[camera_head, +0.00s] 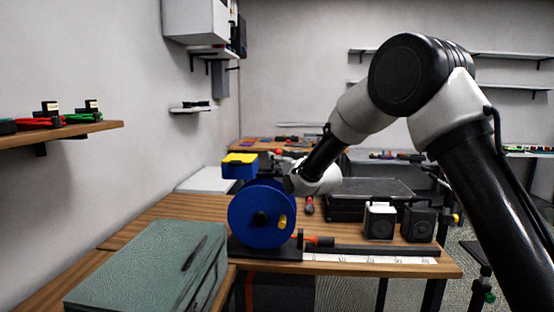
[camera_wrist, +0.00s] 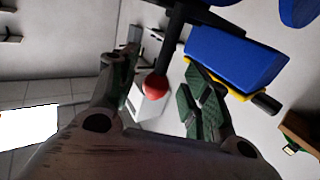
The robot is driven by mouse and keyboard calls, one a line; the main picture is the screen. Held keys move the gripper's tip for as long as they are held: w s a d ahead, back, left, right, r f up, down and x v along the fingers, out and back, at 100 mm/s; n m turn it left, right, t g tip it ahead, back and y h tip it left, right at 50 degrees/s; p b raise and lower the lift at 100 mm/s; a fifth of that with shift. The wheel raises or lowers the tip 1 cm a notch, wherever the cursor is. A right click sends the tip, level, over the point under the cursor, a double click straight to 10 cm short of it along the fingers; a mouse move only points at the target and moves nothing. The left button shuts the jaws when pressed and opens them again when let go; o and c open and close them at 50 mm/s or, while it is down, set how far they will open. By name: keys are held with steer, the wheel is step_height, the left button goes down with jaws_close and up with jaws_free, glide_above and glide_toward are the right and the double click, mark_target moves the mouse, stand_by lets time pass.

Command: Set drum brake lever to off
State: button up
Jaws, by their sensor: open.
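The blue cable drum (camera_head: 255,208) stands upright on a dark base at the left of the workbench. In the wrist view, a dark lever (camera_wrist: 178,30) ends in a red ball knob (camera_wrist: 155,86). The knob appears between the spread fingers of my gripper (camera_wrist: 161,82), with visible gaps to both green-padded fingers. Whether the knob lies at fingertip depth I cannot tell. The red knob also shows small in the head view (camera_head: 278,152), above the drum. My gripper is mostly hidden there behind my wrist. The lever's off mark is not visible.
A blue box with a yellow top (camera_head: 240,168) is above the drum; it appears close to my right finger in the wrist view (camera_wrist: 232,58). A green case (camera_head: 150,265) is at front left.

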steer(key=shift+x, duration=1.3)
steer(key=shift+c, duration=0.2)
jaws_close()
steer(key=shift+d, duration=0.1)
steer(key=shift+s+d+f+m+t+h, duration=0.15)
steer(key=shift+d+f+m+t, duration=0.2)
steer(key=shift+d+m+t, duration=0.95)
steer(key=shift+w+d+f+m+t+h, duration=0.1)
steer(key=shift+d+f+m+t, duration=0.4)
steer(key=shift+m, duration=1.45)
steer(key=shift+s+d+f+m+t+h, duration=0.2)
steer(key=shift+d+m+t, duration=0.65)
steer(key=shift+m, duration=0.8)
steer(key=shift+w+a, duration=0.1)
steer(key=shift+a, duration=0.1)
